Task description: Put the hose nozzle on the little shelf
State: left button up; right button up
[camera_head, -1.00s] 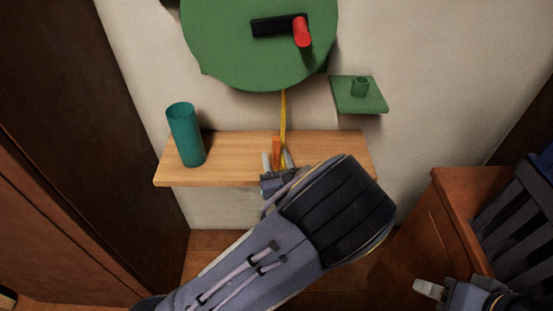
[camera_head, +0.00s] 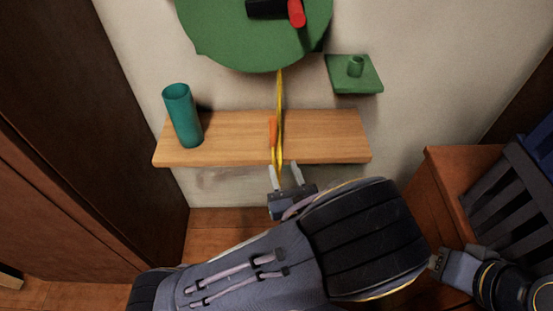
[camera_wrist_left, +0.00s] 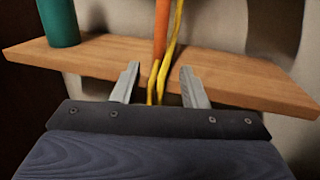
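The orange hose nozzle (camera_head: 273,132) shows against the wooden shelf (camera_head: 225,138), near its middle; it also shows in the left wrist view (camera_wrist_left: 161,28). I cannot tell whether it lies on the board or hangs in front. The yellow hose (camera_head: 280,90) comes down from the green reel (camera_head: 255,45) and loops below the shelf's front edge. My left gripper (camera_head: 284,168) is open just below and in front of that edge, its fingers apart from the nozzle. Hose strands (camera_wrist_left: 153,88) show between its fingers. My right gripper (camera_head: 437,260) is at the lower right, its fingers mostly hidden.
A teal cup (camera_head: 183,115) stands on the shelf's left end. A small green wall ledge (camera_head: 355,80) with a short peg is at the upper right. A wooden cabinet (camera_head: 450,170) with a dark slatted thing (camera_head: 510,185) is at the right. The shelf's right half is clear.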

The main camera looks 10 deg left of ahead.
pick_arm(q)
jog(key=s+a+f+n+g, duration=0.2)
jog(key=s+a+n+g, duration=0.8)
jog(key=a+n+g, duration=0.5)
jog(key=s+d+r+n+g+h, duration=0.1)
jog(key=s+r+n+h, duration=0.1)
jog(key=s+n+h, duration=0.55)
notch_tip(320, 180, up, 8)
jog(key=d+n+t+h, duration=0.2)
jog(key=n+t+h, duration=0.3)
jog(key=n, duration=0.4)
jog(key=shift+s+d+n+t, duration=0.15)
jog(key=shift+d+n+t, duration=0.15)
jog(key=shift+n, duration=0.05)
jog(key=shift+r, duration=0.2)
notch_tip(320, 180, up, 25)
jog(key=p, duration=2.5)
jog(key=shift+f, duration=0.1)
